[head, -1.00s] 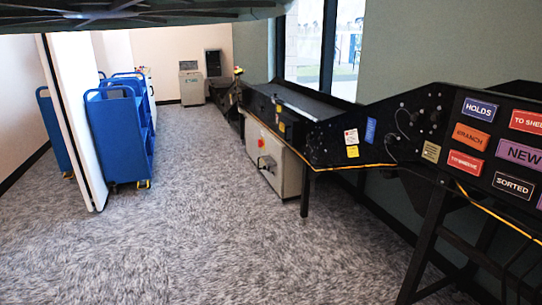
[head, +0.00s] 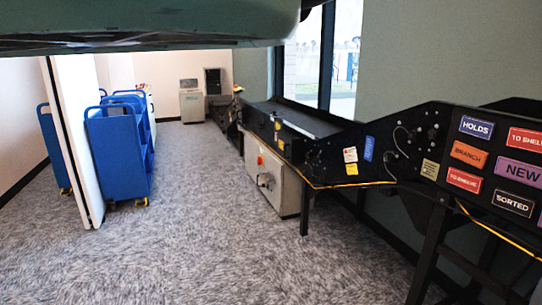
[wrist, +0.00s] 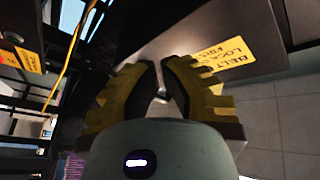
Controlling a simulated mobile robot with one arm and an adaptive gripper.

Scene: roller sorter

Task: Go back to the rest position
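My gripper (wrist: 160,76) shows in the wrist view, with yellow stepped fingers and dark inner pads. The fingers are apart by a narrow gap, and I see nothing held between them. Beyond them is a light panel with a yellow belt warning label (wrist: 236,60). In the head view the gripper itself is not visible. A large grey-green part of my own arm covers the top left edge. The black roller sorter (head: 395,150) runs along the right wall, with a sign panel (head: 490,160) at its near end.
Blue carts (head: 118,150) stand at the left by a white partition (head: 75,140). A grey control box (head: 272,182) sits under the sorter. A yellow cable (head: 350,185) runs along its edge. The carpet (head: 190,230) between is clear. A grey machine (head: 192,102) stands at the back.

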